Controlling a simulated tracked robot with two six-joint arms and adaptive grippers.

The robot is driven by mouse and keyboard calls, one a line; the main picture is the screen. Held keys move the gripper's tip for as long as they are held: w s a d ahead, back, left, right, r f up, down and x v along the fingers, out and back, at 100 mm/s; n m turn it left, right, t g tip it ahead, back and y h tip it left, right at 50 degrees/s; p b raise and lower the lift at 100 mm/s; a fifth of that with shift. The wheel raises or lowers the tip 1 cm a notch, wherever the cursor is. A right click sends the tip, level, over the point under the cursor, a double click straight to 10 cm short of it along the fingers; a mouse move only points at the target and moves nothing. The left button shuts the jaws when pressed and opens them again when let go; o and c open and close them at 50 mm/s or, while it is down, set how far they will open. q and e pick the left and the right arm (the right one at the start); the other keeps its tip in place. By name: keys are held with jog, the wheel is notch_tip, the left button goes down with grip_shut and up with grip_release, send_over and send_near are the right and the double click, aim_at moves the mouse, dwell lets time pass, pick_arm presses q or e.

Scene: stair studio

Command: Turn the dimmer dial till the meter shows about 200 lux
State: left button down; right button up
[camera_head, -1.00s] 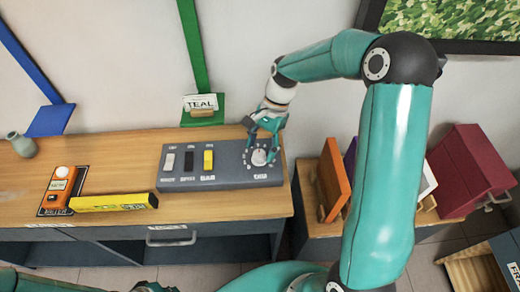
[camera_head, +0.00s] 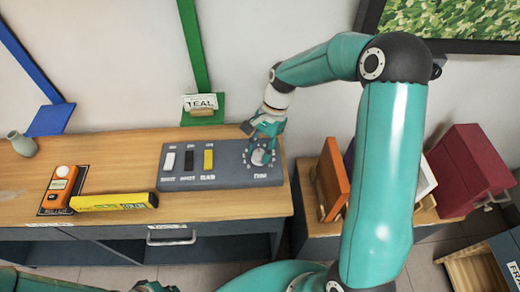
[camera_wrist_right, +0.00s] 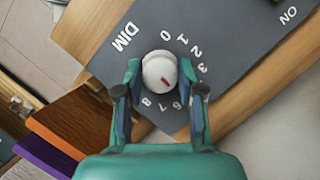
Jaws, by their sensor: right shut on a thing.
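The dimmer dial (camera_head: 260,157) is a pale round knob at the right end of the grey control panel (camera_head: 225,176), above the letters DIM. It also shows in the right wrist view (camera_wrist_right: 158,70), with a red mark and several printed numbers around it. My right gripper (camera_head: 262,143) is shut on the dial, one finger on each side in the wrist view (camera_wrist_right: 160,88). The orange light meter (camera_head: 59,187), with a white dome, lies at the table's left; its reading is too small to read. A teal and dark part at the bottom edge may be my left gripper (camera_head: 150,286); its jaws are unclear.
The panel also has a white, a black and a yellow switch (camera_head: 208,158). A yellow box (camera_head: 115,202) lies beside the meter on the wooden table (camera_head: 120,150). Orange and maroon boards (camera_head: 333,178) stand right.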

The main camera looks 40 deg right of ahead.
jog(key=n+g, duration=0.1)
jog(key=n, duration=0.2)
jog(key=shift+w+h+p, duration=0.15)
jog(key=shift+h+p, duration=0.15)
jog(key=shift+p, duration=0.1)
jog(key=n+g+h, duration=0.1)
jog(key=n, duration=0.3)
jog(key=shift+a, duration=0.1)
jog(key=n+h, duration=0.1)
jog(key=n, duration=0.2)
jog(key=shift+w+n+g, duration=0.1)
jog(key=shift+n+g, duration=0.3)
jog(key=shift+a+n+h, duration=0.1)
jog(key=shift+n+h, duration=0.7)
jog(key=shift+n, duration=1.1)
jog(key=o, duration=1.1)
jog(key=shift+o, duration=0.2)
